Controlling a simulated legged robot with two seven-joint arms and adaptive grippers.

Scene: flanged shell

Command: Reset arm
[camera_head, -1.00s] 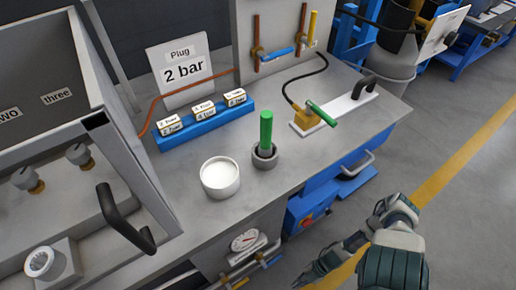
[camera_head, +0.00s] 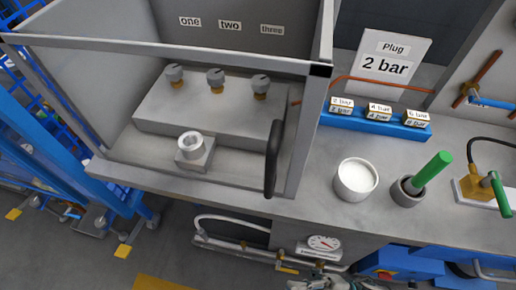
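Only a small grey piece of my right arm or gripper (camera_head: 325,283) shows at the bottom edge, below the pressure gauge. It is cut off, so I cannot tell its fingers' state, and it appears to hold nothing. My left gripper is out of view. A light grey ring-shaped part (camera_head: 192,145) sits on a square block inside the open-fronted cabinet at left. Behind it is a raised step with three knobs (camera_head: 215,78), under the labels one, two and three.
On the bench stand a white cup (camera_head: 356,179), a grey holder (camera_head: 407,192) with a green-handled piece, and a blue rack (camera_head: 375,124) of labelled blocks. A "Plug 2 bar" sign (camera_head: 386,62) stands behind. The cabinet's black handle (camera_head: 273,158) juts forward. A gauge (camera_head: 322,243) hangs below.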

